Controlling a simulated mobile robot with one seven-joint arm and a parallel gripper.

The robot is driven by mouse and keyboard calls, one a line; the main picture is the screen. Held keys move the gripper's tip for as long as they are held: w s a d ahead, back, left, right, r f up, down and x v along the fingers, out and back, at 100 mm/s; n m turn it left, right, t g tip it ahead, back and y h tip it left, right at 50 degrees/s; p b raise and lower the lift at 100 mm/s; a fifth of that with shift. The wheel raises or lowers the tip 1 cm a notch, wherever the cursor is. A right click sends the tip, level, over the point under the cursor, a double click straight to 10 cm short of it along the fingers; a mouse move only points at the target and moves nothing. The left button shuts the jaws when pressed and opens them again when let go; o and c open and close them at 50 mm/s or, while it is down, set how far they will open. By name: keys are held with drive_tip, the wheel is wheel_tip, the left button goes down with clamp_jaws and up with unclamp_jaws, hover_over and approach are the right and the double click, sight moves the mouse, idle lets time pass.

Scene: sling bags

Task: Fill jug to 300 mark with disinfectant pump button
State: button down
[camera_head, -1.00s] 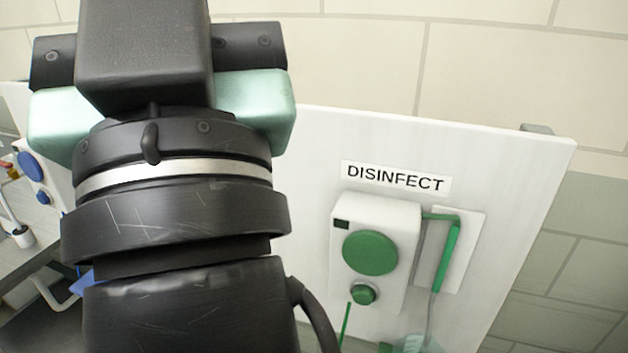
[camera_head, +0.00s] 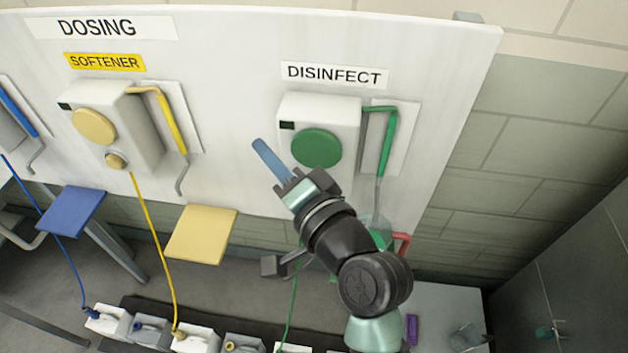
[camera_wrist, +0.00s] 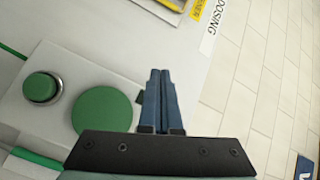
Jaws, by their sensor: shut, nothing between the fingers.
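The disinfectant pump (camera_head: 345,108) is a white box on the panel under the DISINFECT label, with a large green disc (camera_head: 316,148). The small green pump button (camera_wrist: 42,86) shows in the wrist view; my arm hides it in the head view. A green pipe (camera_head: 388,140) ends in a grey spout. A clear jug (camera_head: 374,224) stands below the spout, partly behind my arm; its marks and level cannot be read. My gripper (camera_head: 258,146) has its blue fingers shut and empty, left of the green disc. The fingers also show in the wrist view (camera_wrist: 160,74).
The yellow softener pump (camera_head: 148,125) is on the left, with a yellow shelf (camera_head: 203,236) below it. A blue shelf (camera_head: 70,211) is further left. Several canisters stand low in front. Another clear vessel (camera_head: 467,337) stands at lower right.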

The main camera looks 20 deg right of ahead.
drive_tip(key=s+d+f+m+p, duration=0.1)
drive_tip(key=s+f+m+p, duration=0.2)
drive_tip(key=s+f+m, duration=0.7)
wheel_tip(320, 180, down, 4)
drive_tip(key=shift+s+d+r+m+y, duration=0.15)
drive_tip(key=shift+s+d+m+y, duration=0.2)
drive_tip(key=shift+m, duration=0.85)
drive_tip(key=shift+w, duration=0.2)
drive_tip(key=w+d+b, duration=0.2)
drive_tip(key=w+d, duration=0.2)
drive_tip(key=w, duration=0.3)
drive_tip(key=shift+d, duration=0.35)
drive_tip(key=shift+w, duration=0.15)
drive_tip(key=shift+w+d, duration=0.25)
drive_tip(key=shift+w, duration=0.05)
